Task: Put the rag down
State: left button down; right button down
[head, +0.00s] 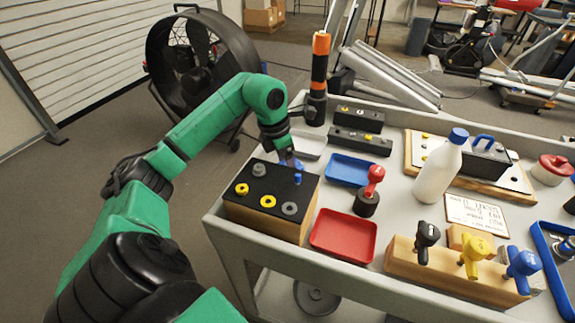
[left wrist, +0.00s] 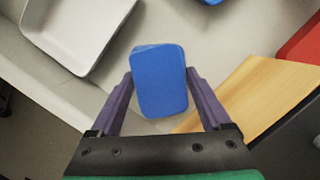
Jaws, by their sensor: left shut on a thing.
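My left gripper (head: 290,160) reaches in over the back left part of the cart, just behind the wooden block with the black top. In the left wrist view the left gripper (left wrist: 160,100) is shut on a blue rag (left wrist: 160,82), with one purple finger on each side. The rag looks like a compact pad with rounded corners. It is held above the grey cart top (left wrist: 190,32), and the gap below it cannot be judged. In the head view I cannot clearly tell the rag apart from the fingers. My right gripper is not in view.
A grey-white tray (left wrist: 72,30) lies left of the rag. The wooden block (head: 262,217) with rings and a blue peg stands close by. A blue tray (head: 348,170), a red tray (head: 343,236) and a white bottle (head: 438,172) are to the right.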

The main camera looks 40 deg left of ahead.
pick_arm(q)
grip_release()
jog(key=shift+r, duration=0.1)
jog(key=shift+r, duration=0.25)
jog(key=p+v, duration=0.1)
jog(key=v, duration=1)
jog(key=shift+r+p, duration=0.3)
jog(key=shift+p, duration=0.05)
